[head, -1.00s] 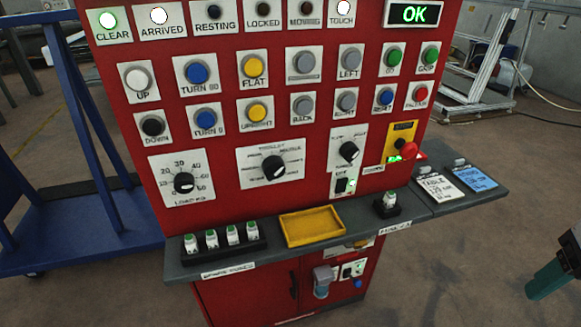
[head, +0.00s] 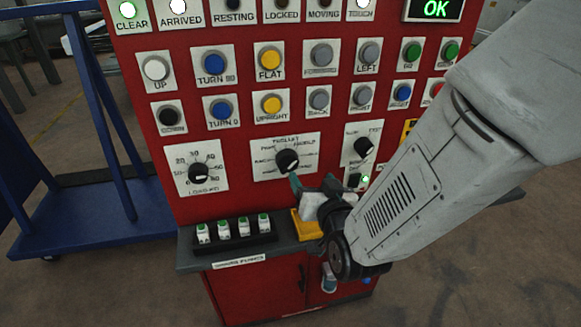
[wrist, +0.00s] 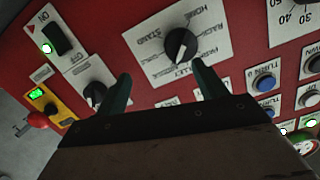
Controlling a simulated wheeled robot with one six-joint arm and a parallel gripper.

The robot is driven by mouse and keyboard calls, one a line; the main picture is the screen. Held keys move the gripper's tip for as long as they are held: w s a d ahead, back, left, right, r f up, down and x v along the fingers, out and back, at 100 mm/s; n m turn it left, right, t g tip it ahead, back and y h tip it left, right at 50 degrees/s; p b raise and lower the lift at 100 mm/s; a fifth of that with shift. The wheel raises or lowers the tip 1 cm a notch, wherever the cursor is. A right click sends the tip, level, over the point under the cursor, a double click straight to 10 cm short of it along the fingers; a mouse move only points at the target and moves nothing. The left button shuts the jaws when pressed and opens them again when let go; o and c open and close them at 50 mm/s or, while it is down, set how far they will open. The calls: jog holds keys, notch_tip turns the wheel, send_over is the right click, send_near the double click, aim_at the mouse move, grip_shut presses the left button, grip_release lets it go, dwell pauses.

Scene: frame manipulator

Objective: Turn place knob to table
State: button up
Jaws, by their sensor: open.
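The knob (head: 287,160) is black and sits in the middle of a white plate with several printed positions around it, on the red panel. It also shows in the wrist view (wrist: 181,45). The small print is hard to read, so I cannot tell which mark its pointer faces. My gripper (wrist: 161,72) has its two teal fingers spread apart and empty. In the wrist view the knob lies just beyond and between the fingertips; I see no contact. In the head view my gripper (head: 312,186) is just below the knob, partly hidden by its own wrist.
A smaller black knob (head: 363,146) is close on the right, and another dial (head: 198,172) is to the left. Push buttons fill the rows above. A shelf below carries several white-green pieces (head: 240,229) and a yellow tray (head: 304,228).

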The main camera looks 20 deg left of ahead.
aim_at(290, 168)
jog(key=shift+t+y, duration=0.5)
jog(key=shift+y, duration=0.2)
jog(key=w+a, duration=0.1)
jog(key=a, duration=0.1)
jog(key=w+a, duration=0.1)
jog(key=a, duration=0.1)
jog(key=w+a, duration=0.2)
jog(key=shift+a+f, duration=0.4)
jog(key=c, duration=1)
